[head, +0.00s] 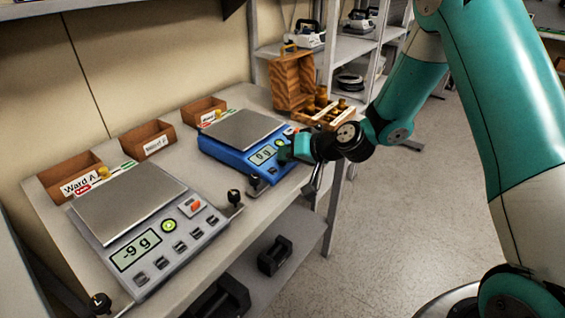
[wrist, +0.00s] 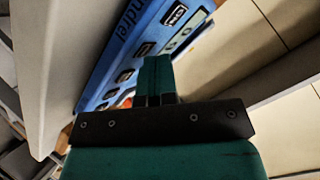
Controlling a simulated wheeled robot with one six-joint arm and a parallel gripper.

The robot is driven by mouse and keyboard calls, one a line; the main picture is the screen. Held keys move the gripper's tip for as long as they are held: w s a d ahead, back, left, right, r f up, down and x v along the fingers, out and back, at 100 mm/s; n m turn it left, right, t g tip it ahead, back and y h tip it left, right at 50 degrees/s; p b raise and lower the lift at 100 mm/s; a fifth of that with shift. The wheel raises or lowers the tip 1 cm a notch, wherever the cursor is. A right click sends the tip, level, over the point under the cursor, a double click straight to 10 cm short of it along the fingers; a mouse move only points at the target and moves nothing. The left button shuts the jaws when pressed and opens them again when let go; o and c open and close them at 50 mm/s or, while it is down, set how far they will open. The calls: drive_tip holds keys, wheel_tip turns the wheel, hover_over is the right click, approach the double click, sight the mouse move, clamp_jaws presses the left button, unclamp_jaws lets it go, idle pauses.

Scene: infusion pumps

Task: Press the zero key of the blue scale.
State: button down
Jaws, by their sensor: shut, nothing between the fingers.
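The blue scale (head: 226,152) stands on the bench with a bare grey pan, and its display (head: 264,154) appears to read 0 g. Its blue front panel (wrist: 124,60) fills the upper middle of the wrist view, with a row of dark keys and lettering along it. My gripper (head: 285,152) is at the front right of the blue scale in the head view and covers part of its panel. In the wrist view, my gripper (wrist: 156,62) is shut and empty, its fingertips over or close to the panel. I cannot tell whether they touch it. The zero key cannot be made out.
A grey scale (head: 190,222) reading -9 g stands nearer on the bench. Wooden bins (head: 148,139) line the wall. An open wooden weight box (head: 293,80) stands beyond the blue scale. The floor right of the bench (head: 420,200) is clear.

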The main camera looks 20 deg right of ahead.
drive_tip(key=shift+s+d+r+p, duration=0.1)
drive_tip(key=shift+r+p, duration=0.1)
drive_tip(key=shift+r, duration=0.15)
drive_tip(key=shift+s+r+p, duration=0.1)
drive_tip(key=shift+r+p, duration=0.05)
drive_tip(key=shift+r, duration=0.2)
drive_tip(key=r+p, duration=0.2)
drive_tip(key=r, duration=0.1)
drive_tip(key=s+r+p, duration=0.1)
drive_tip(key=shift+d+r, duration=0.4)
idle(0.7)
